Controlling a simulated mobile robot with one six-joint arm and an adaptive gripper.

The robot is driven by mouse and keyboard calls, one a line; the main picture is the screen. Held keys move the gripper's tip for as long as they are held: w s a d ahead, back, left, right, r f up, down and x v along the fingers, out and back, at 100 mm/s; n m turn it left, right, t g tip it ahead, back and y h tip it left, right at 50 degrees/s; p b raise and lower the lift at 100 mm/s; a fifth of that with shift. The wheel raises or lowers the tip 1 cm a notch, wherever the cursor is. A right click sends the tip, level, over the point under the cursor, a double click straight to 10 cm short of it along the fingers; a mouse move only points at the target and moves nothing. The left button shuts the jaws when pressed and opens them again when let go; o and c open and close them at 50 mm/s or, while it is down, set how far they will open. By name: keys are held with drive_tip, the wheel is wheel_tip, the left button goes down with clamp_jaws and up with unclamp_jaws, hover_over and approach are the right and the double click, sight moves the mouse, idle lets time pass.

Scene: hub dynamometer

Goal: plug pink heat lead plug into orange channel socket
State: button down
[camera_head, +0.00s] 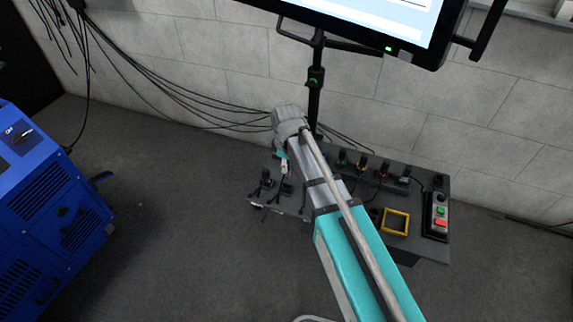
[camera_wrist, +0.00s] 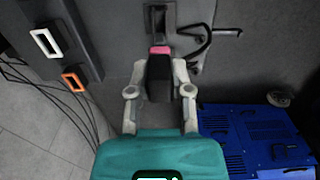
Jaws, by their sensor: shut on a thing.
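The pink heat lead plug, a black block with a pink band (camera_wrist: 160,50), is between the fingers of my gripper (camera_wrist: 159,78) in the wrist view. The gripper is shut on it. The orange channel socket, an orange-rimmed rectangular frame (camera_wrist: 75,78), is to the left of the plug and apart from it, at the edge of a dark panel. In the head view my gripper (camera_head: 284,167) hangs over the left end of the dark bench; the plug is too small there to tell apart.
A white-rimmed socket (camera_wrist: 45,42) sits beside the orange one. A dark upright fitting (camera_wrist: 158,18) and a black cable (camera_wrist: 205,40) lie just beyond the plug. In the head view, the bench also holds a yellow frame (camera_head: 383,222) and button box (camera_head: 438,214). A blue machine (camera_head: 50,215) stands left.

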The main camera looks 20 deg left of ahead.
drive_tip(key=shift+w, duration=0.2)
drive_tip(key=w, duration=0.7)
drive_tip(key=shift+w+d, duration=0.15)
drive_tip(key=shift+d, duration=0.15)
idle(1.1)
drive_tip(key=shift+a, duration=0.15)
idle(0.3)
drive_tip(key=a, duration=0.7)
drive_tip(key=shift+w, duration=0.3)
idle(0.8)
drive_tip(key=shift+a, duration=0.1)
drive_tip(key=shift+w, duration=0.2)
drive_tip(key=w, duration=0.7)
drive_tip(key=shift+w+d, duration=0.15)
drive_tip(key=shift+d, duration=0.15)
idle(1.1)
